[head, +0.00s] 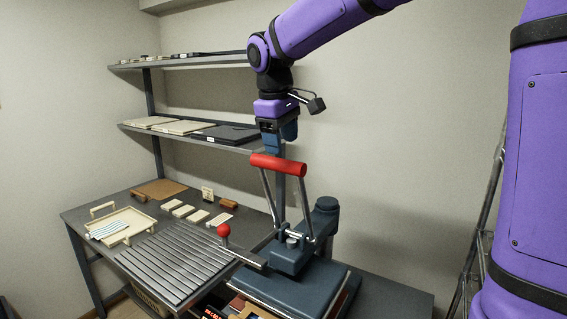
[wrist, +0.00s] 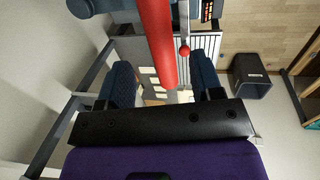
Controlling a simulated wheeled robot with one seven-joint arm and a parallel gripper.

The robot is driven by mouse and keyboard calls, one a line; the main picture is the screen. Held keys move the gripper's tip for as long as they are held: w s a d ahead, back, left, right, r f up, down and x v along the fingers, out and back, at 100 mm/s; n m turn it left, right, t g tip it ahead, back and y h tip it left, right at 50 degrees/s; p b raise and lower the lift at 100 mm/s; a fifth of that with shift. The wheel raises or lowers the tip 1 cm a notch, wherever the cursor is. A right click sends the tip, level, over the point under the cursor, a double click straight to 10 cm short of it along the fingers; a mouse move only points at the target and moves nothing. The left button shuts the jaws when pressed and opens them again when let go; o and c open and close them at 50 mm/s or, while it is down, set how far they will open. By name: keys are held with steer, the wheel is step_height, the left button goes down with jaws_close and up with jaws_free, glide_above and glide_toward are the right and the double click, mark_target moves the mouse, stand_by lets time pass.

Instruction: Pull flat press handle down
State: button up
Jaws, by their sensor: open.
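The flat press (head: 292,287) is a dark blue machine on the bench at the lower middle of the head view. Its red handle bar (head: 278,165) is raised on two metal arms above the press. My gripper (head: 279,148) is just above the red bar, fingers pointing down. In the wrist view the red bar (wrist: 153,35) runs between the two open blue fingers of my gripper (wrist: 161,66), with gaps on both sides. I cannot tell how deep the bar sits between them.
A slatted grey plate (head: 180,262) and a red-knobbed lever (head: 223,230) are left of the press. A cream tray (head: 122,226) and small cream blocks (head: 184,209) lie farther left. Wall shelves (head: 190,139) hold flat panels behind. A dark bin (wrist: 251,75) stands on the floor.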

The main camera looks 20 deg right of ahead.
mark_target(284, 160)
steer(key=shift+w+d+f, duration=0.1)
steer(key=shift+d+f, duration=0.1)
steer(key=shift+f, duration=0.8)
steer(key=shift+w+d+f, duration=0.15)
steer(key=shift+f, duration=0.85)
steer(key=shift+w+d+f, duration=0.1)
steer(key=shift+d+f, duration=0.1)
steer(key=shift+f, duration=0.8)
jaws_close()
steer(key=shift+a, duration=0.1)
